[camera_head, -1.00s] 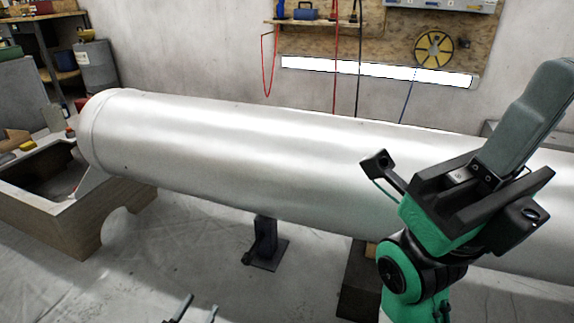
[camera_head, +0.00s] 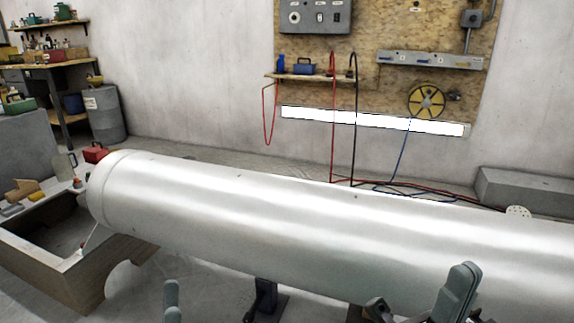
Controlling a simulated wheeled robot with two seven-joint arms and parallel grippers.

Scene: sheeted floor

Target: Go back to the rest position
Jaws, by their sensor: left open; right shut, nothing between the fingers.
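My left gripper (camera_head: 228,283) is at the bottom edge, in front of the big cylinder. My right gripper (camera_head: 464,280) is at the lower right. Its grey-green fingers are together and point up, with nothing held, and overlap the cylinder in the picture. I cannot tell whether either gripper touches the cylinder.
A long silvery cylinder (camera_head: 330,220) lies across the view. A wooden cradle (camera_head: 75,270) stands at its left end, and a dark stand (camera_head: 264,296) is below it. A grey block (camera_head: 525,190) lies by the wall at right. Pale floor shows at lower left.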

